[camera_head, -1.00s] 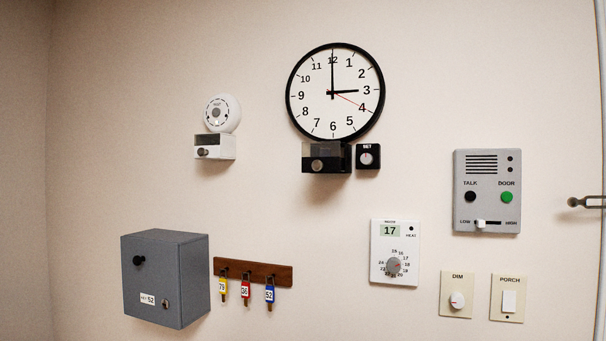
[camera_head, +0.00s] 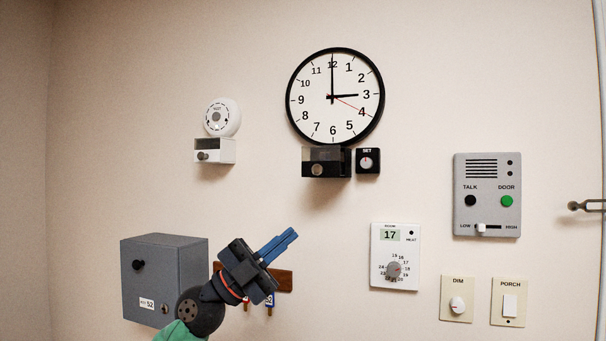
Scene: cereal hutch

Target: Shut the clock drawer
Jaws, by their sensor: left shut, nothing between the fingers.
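The clock drawer (camera_head: 322,168) is a small black box with a round knob on its front, under the round wall clock (camera_head: 335,97). It juts out from the wall, and its top shows as a dark, partly see-through band. My left gripper (camera_head: 284,240) is below and left of the drawer, in front of the key rack, with its blue fingers together and empty, pointing up and to the right. It is apart from the drawer. My right gripper is not in view.
A SET knob box (camera_head: 368,161) sits just right of the drawer. A white unit with its own small drawer (camera_head: 214,151) is at the left. A grey key box (camera_head: 163,265), a wooden key rack (camera_head: 285,281), a thermostat (camera_head: 395,257) and an intercom (camera_head: 487,194) are also on the wall.

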